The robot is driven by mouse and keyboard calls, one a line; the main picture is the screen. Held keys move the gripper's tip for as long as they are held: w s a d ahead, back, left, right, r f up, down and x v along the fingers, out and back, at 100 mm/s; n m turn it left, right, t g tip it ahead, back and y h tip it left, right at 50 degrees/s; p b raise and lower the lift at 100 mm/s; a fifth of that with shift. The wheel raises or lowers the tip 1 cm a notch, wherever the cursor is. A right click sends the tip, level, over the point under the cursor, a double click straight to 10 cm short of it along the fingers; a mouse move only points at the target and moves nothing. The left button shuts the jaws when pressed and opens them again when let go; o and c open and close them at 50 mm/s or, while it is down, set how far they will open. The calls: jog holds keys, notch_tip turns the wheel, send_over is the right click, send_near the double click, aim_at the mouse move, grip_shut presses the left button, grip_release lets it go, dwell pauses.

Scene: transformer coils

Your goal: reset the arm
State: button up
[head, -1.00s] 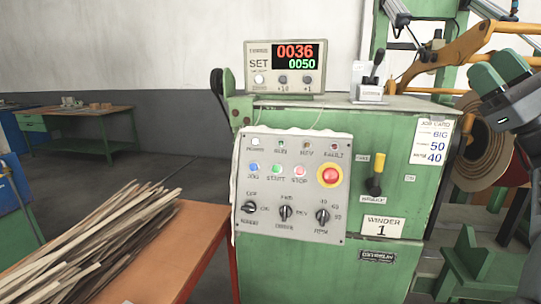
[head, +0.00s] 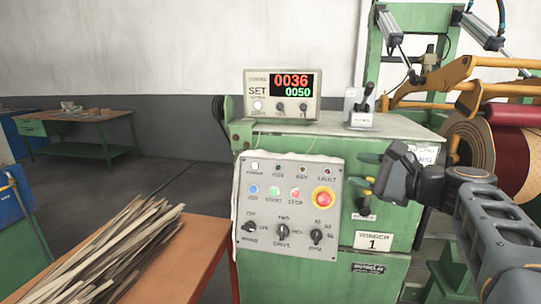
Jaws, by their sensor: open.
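My gripper (head: 369,172) is in the head view, right of the middle, at the end of my dark grey arm. It points left and its green-tipped fingers are apart, with nothing seen between them. It is in front of the green winder cabinet (head: 310,275), just right of the red emergency button (head: 323,197). It hides most of the brake lever and much of the job card (head: 425,153). I cannot tell whether it touches the lever.
The counter (head: 282,96) reads 0036 over 0050. A grey joystick box (head: 360,108) stands on the cabinet top. A panel with knobs and buttons (head: 290,210) is at the front. A bench with wooden strips (head: 100,255) is at left. A paper-wound coil (head: 468,140) is at right.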

jog(key=s+a+f+n+g+h+p, duration=0.5)
jog(key=s+a+f+n+g+p, duration=0.15)
jog(key=f, duration=0.25)
jog(key=s+d+f+n+g+h+p, duration=0.2)
jog(key=s+f+n+h+p, duration=0.3)
jog(key=s+n, duration=0.3)
jog(key=shift+s+d+f+n+h, duration=0.35)
jog(key=shift+d+n+h, duration=0.3)
jog(key=shift+n, duration=0.6)
jog(key=shift+a+r, duration=0.1)
